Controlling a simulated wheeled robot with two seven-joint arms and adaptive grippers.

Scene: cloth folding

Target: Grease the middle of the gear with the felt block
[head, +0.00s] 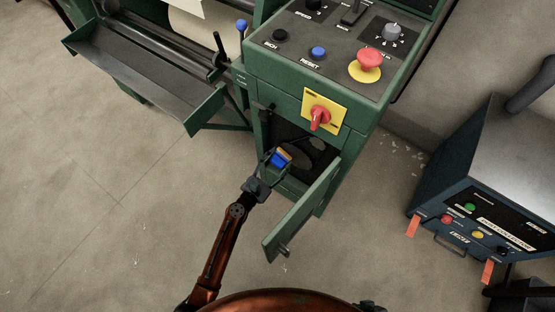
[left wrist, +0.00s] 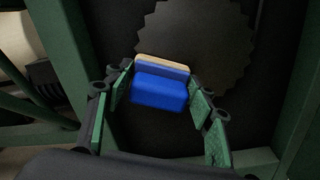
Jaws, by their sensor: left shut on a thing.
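The felt block is blue with a tan felt face. It shows in the head view (head: 281,158) and in the left wrist view (left wrist: 160,92). My left gripper (head: 276,157) is shut on it at the open cabinet of the green machine. The gear (left wrist: 205,40) is a dark toothed disc beyond the block in the left wrist view. The block's tan edge overlaps the gear's lower part in that picture; I cannot tell whether they touch. The gear's middle is not clearly made out in the dark. My right gripper is not in view.
The cabinet door (head: 303,213) hangs open at the right of my left forearm. Above the opening are a red switch on a yellow plate (head: 320,115) and a control panel with a red stop button (head: 368,60). A blue box (head: 480,190) stands at the right.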

